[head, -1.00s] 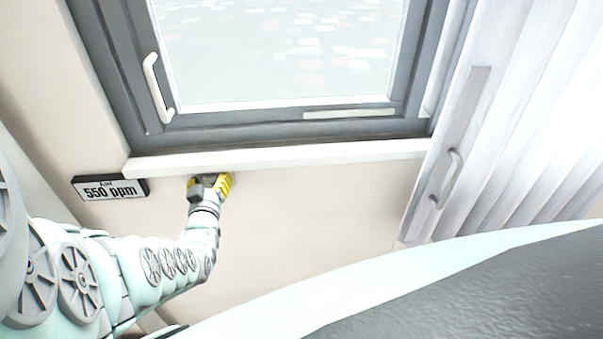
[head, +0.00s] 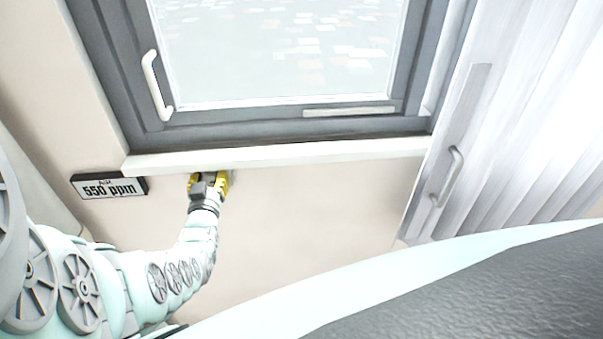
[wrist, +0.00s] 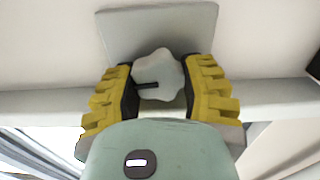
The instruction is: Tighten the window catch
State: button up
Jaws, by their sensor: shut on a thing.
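In the wrist view, a pale grey lobed knob (wrist: 160,66), which I take for the window catch, sits in front of a flat grey plate (wrist: 130,32). A short dark mark runs across its lower left part. My gripper (wrist: 160,84) has yellow ribbed fingers with dark pads, one on each side of the knob, and is shut on it. In the head view my gripper (head: 208,181) is just below the white sill of the window (head: 120,75). The knob cannot be made out there behind the gripper.
The window frame has a white handle (head: 155,88) at its left. The white sill (head: 300,153) runs right above my gripper. An air display (head: 109,187) reading 550 ppm is on the wall to the left. Pale panels with a handle (head: 447,177) stand right. The wall between is bare.

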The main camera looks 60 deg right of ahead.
jog(key=shift+d+f+m, duration=0.1)
jog(key=shift+m, duration=0.5)
jog(key=o, duration=0.9)
jog(key=shift+v, duration=1.05)
jog(key=shift+s+a, duration=0.25)
jog(key=shift+v, duration=4.6)
